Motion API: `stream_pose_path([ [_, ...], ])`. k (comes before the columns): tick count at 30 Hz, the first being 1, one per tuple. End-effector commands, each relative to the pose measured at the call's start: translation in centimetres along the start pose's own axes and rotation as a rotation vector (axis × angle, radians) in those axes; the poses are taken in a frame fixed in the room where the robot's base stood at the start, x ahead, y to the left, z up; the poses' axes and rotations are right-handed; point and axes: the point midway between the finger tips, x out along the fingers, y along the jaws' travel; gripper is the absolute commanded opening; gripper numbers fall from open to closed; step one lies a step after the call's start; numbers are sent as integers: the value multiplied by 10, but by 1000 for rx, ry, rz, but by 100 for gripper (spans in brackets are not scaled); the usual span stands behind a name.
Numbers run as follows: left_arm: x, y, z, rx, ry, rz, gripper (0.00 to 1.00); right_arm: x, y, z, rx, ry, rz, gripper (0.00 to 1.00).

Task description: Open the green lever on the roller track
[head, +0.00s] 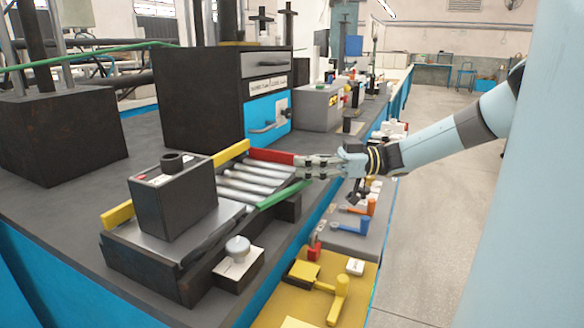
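The green lever (283,194) lies along the front right edge of the roller track (238,186), slanting up to the right. The track has several silver rollers between its side rails. A red bar (272,156) crosses its far end, and a yellow rail runs along its back side. My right gripper (302,167) comes in from the right, with its fingertips at the right end of the red bar and just above the far end of the green lever. Whether it touches either is unclear, and its finger gap cannot be made out. My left gripper is not in view.
A dark box-shaped battery (175,205) with a round cap stands at the track's near end. A small block with a silver knob (238,250) sits in front. A large dark cabinet (200,100) stands behind. Yellow (300,290) and grey lower platforms with coloured levers lie at the right.

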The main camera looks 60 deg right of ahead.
Motion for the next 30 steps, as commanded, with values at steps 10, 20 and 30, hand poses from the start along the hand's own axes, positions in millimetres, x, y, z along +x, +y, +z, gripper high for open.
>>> stream_pose_path([
  [10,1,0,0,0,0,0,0,-1,7,-3,-5,0,8,0],
  [20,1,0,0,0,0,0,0,-1,7,-3,-5,0,8,0],
  [30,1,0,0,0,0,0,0,-1,4,-2,-2,1,4,44],
])
